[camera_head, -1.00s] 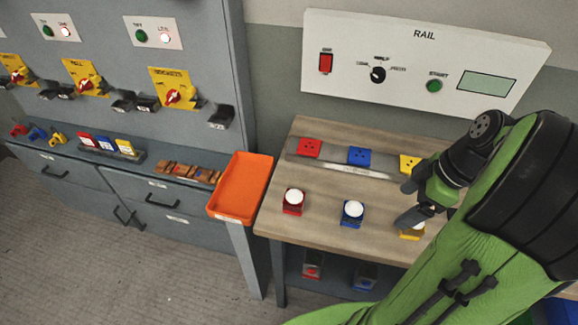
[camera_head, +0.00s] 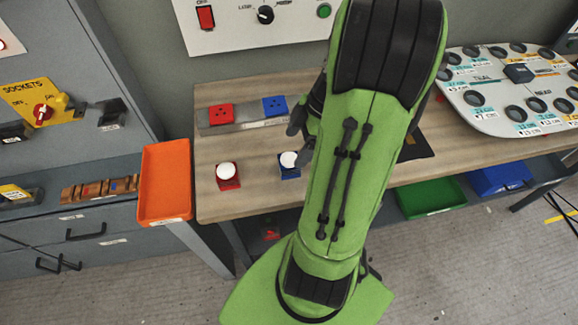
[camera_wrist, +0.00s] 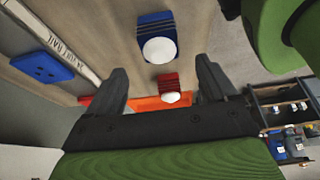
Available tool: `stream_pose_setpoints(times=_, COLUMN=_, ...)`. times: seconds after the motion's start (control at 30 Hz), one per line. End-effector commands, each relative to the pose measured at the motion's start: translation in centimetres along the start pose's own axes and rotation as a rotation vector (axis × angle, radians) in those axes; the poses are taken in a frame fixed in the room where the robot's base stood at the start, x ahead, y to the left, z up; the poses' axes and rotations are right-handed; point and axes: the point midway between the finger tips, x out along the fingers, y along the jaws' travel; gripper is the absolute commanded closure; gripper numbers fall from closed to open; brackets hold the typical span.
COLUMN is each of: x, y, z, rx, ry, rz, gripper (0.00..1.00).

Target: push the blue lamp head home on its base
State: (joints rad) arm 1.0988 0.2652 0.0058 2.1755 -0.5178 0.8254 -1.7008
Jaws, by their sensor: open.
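The blue lamp head (camera_head: 290,172), with a white dome, stands on the wooden table in front of the rail. In the wrist view the same blue lamp head (camera_wrist: 155,22) is at the top, beyond the fingertips and not between them. Its blue base (camera_head: 275,106) is a flat square with dark holes on the rail, and it shows at the left in the wrist view (camera_wrist: 42,67). My gripper (camera_wrist: 163,76) is open and empty, its two fingers wide apart above the table.
A red lamp head (camera_head: 228,184) stands left of the blue one, and a red base (camera_head: 221,114) is on the rail (camera_head: 247,125). An orange tray (camera_head: 165,182) is at the table's left end. My arm covers the rail's right part.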

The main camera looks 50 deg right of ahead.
Motion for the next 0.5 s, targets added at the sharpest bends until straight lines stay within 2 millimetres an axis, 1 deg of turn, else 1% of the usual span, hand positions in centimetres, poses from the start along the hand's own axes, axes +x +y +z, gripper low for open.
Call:
stream_pose_setpoints(times=0.03, x=1.3, y=-0.1, z=0.0, rx=-0.001, ry=0.002, rz=-0.004, gripper=0.15)
stream_pose_setpoints(times=0.13, x=2.5, y=0.0, z=0.0, rx=-0.001, ry=0.001, rz=-0.003, gripper=0.15)
stream_pose_setpoints(times=0.2, x=2.9, y=0.0, z=0.0, rx=-0.001, ry=0.000, rz=-0.001, gripper=0.15)
stream_pose_setpoints(times=0.5, x=3.0, y=0.0, z=0.0, rx=0.000, ry=0.000, rz=0.000, gripper=0.15)
